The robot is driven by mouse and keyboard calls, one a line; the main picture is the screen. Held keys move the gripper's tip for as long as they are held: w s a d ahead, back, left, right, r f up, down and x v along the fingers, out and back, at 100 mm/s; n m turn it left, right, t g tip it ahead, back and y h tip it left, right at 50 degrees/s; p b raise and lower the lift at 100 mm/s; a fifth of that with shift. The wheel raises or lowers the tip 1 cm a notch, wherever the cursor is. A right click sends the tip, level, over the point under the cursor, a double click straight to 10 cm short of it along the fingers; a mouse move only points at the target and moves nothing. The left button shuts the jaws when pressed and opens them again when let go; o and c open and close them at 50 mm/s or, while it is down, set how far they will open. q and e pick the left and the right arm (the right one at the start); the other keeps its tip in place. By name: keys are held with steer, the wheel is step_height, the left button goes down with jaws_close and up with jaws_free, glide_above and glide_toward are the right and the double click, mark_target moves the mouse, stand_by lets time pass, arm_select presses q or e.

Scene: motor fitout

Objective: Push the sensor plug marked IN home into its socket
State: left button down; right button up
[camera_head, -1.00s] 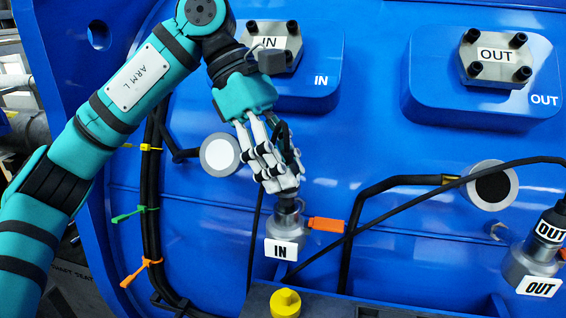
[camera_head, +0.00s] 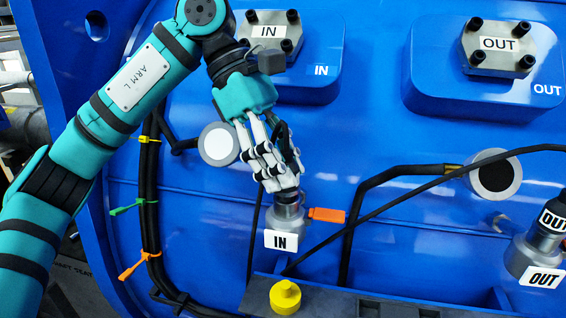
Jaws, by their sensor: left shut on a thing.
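The IN socket (camera_head: 287,217) is a grey metal cylinder with a white IN label (camera_head: 281,241) at its front, low in the middle of the blue panel. My left gripper (camera_head: 282,180) comes down from the upper left and is shut just above this socket. It holds the dark sensor plug (camera_head: 288,196), which shows only as a dark band at the socket's top. The fingers hide most of the plug, so I cannot tell how deep it sits. My right gripper is not in view.
An orange tag (camera_head: 327,215) sticks out right of the IN socket. The OUT socket (camera_head: 531,255) with its plug (camera_head: 552,222) stands at the right. A black cable crosses the panel. A yellow cap (camera_head: 285,297) sits on the grey ledge (camera_head: 390,308) below.

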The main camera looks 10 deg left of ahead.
arm_select(q)
steer(key=shift+r+p, duration=0.5)
steer(key=shift+r, duration=0.3)
steer(key=shift+f+b, duration=0.7)
steer(key=shift+f, duration=0.25)
stand_by(0.9)
steer(key=c, duration=0.9)
jaws_free()
steer(key=shift+r, duration=0.1)
steer(key=v, duration=1.2)
